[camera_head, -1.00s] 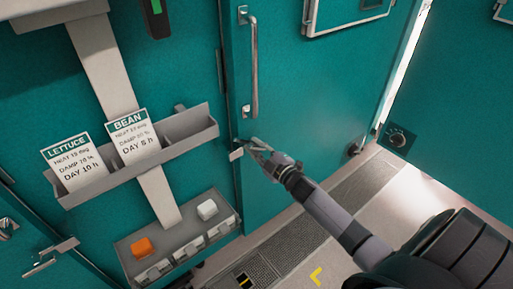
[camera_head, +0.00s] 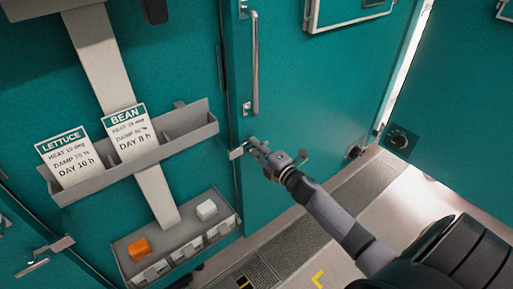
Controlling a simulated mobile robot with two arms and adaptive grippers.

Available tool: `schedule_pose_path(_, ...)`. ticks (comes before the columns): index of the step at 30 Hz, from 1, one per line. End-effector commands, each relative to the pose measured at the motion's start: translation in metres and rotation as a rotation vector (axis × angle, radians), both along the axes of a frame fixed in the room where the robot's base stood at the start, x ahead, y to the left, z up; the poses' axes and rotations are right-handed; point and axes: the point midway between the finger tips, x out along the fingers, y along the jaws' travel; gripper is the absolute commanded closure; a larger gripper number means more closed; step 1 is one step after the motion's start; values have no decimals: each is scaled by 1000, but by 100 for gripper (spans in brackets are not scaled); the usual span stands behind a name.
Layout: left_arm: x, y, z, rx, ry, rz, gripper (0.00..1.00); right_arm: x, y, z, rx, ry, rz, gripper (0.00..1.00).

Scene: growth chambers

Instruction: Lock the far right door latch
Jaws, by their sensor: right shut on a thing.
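The teal door (camera_head: 305,85) at the right of centre carries a long metal handle (camera_head: 255,65). A small pale latch (camera_head: 237,153) sits at this door's left edge, below the handle. My right gripper (camera_head: 258,150) is at the latch, shut on its lever, with the fingers covering most of it. The exact angle of the lever is hidden by the fingers. My left gripper is not in view.
A grey holder (camera_head: 190,135) with LETTUCE and BEAN cards is left of the latch. Below it, a tray (camera_head: 125,245) holds an orange block (camera_head: 138,248) and a white block (camera_head: 207,210). Another latch (camera_head: 48,252) is at lower left. Floor grating runs below the door.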

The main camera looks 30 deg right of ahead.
Motion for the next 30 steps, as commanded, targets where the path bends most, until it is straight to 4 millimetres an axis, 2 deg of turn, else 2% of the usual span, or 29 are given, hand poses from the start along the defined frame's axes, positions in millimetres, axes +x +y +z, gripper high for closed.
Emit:
schedule_pose_path(14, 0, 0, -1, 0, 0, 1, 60, 0, 1, -1, -13, 1, 1, 100)
schedule_pose_path(15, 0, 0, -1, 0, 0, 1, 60, 0, 1, -1, -12, 1, 1, 80)
schedule_pose_path(18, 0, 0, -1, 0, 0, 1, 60, 0, 0, -1, -12, 1, 1, 73)
schedule_pose_path(21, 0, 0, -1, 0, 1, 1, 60, 0, 0, -1, -11, 0, 1, 67)
schedule_pose_path(30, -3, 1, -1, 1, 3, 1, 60, -1, 0, -1, -11, 0, 0, 67)
